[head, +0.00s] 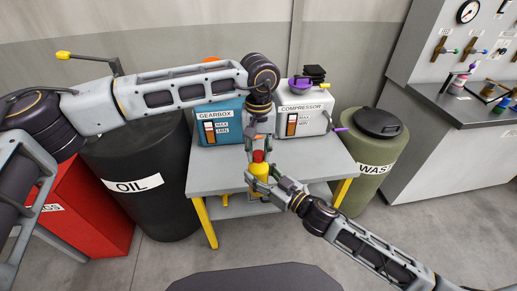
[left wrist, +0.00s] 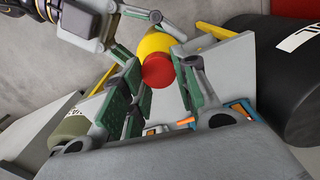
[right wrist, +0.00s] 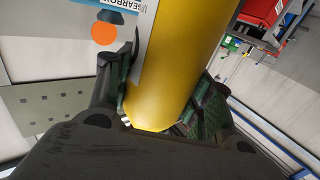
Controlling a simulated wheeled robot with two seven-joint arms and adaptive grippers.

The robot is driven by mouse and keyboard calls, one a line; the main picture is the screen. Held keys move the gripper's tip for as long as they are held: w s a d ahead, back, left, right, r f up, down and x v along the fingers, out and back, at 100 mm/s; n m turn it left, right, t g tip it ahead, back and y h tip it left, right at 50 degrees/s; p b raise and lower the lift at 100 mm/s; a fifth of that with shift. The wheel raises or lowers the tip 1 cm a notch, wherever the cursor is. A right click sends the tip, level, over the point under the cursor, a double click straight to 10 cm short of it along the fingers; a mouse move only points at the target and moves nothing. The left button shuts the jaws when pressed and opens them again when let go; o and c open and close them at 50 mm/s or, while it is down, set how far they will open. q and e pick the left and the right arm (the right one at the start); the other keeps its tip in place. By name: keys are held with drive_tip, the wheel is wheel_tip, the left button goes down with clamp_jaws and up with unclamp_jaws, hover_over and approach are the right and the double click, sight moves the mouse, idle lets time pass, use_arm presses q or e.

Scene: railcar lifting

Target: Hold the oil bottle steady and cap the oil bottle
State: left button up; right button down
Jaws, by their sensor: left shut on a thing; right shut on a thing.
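The yellow oil bottle (head: 259,171) is at the front part of the grey table, roughly upright. My right gripper (head: 261,183) is shut around its body; the right wrist view shows the yellow bottle (right wrist: 180,65) between the pads. The red cap (head: 258,156) is at the bottle's top. My left gripper (head: 258,142) is above it, with its fingers pointing down. In the left wrist view the red cap (left wrist: 156,70) lies between the fingers of the left gripper, in line with the bottle (left wrist: 155,43). Whether the cap is fully seated cannot be told.
The grey table (head: 225,180) carries a blue gearbox can (head: 221,135) and a white compressor can (head: 303,101) behind the bottle. A black oil drum (head: 150,190) stands left and a green waste drum (head: 369,155) right. A red bin (head: 85,210) is at far left.

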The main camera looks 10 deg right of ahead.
use_arm(q)
drive_tip(key=m, duration=0.5)
drive_tip(key=shift+d, duration=0.1)
drive_tip(key=m, duration=0.5)
drive_tip(key=shift+s, duration=0.1)
drive_tip(key=o, duration=0.7)
drive_tip(key=shift+r, duration=2.25)
